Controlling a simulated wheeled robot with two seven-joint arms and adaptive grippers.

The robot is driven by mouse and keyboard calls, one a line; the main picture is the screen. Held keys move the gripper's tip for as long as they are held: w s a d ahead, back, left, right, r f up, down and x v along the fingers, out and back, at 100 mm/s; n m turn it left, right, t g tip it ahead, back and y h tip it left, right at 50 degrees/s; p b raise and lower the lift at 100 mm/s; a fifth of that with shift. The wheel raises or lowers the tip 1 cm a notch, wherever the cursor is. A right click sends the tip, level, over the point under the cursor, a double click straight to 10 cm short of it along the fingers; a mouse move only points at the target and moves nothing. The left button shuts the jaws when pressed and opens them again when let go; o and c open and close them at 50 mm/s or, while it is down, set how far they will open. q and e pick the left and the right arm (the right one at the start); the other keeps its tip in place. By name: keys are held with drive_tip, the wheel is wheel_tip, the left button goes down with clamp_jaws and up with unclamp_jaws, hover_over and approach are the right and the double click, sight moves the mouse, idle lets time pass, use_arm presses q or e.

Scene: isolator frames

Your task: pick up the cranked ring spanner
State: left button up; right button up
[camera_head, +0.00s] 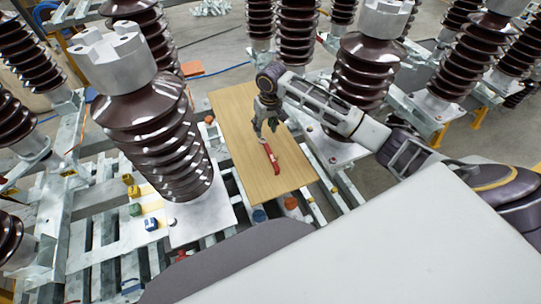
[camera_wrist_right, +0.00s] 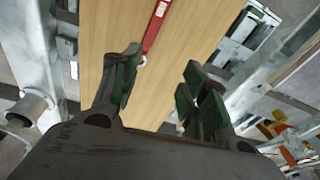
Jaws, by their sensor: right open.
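A red bar-shaped tool with a white label, apparently the cranked ring spanner (camera_head: 272,160), lies on the wooden board (camera_head: 238,104). In the right wrist view the red spanner (camera_wrist_right: 156,27) enters from the top, and its lower end shows beside the left-hand finger. My right gripper (camera_head: 265,134) points down over the board at the spanner's far end. Its green-padded fingers (camera_wrist_right: 160,82) are apart with nothing seen between them. I cannot tell whether a finger touches the spanner. My left gripper is not in view.
Tall brown ribbed insulators (camera_head: 165,130) stand on both sides of the board. Grey metal frame beams (camera_head: 92,235) run around and below it. The board is otherwise bare.

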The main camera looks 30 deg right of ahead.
drive_tip(key=s, duration=0.1)
drive_tip(key=s+d+m+g, duration=0.1)
drive_tip(key=shift+s+d+f+m+h, duration=0.1)
drive_tip(key=shift+s+d+m+h, duration=0.15)
drive_tip(key=shift+s+m+h, duration=0.15)
drive_tip(key=shift+f, duration=0.15)
hover_over(270, 154)
drive_tip(key=f, duration=0.8)
drive_tip(key=shift+s+d, duration=0.1)
drive_tip(key=shift+d, duration=0.2)
drive_tip(key=shift+f, duration=0.15)
drive_tip(key=shift+f, duration=0.1)
drive_tip(key=shift+a+f, duration=0.2)
drive_tip(key=shift+f, duration=2.3)
drive_tip(key=shift+c, duration=0.4)
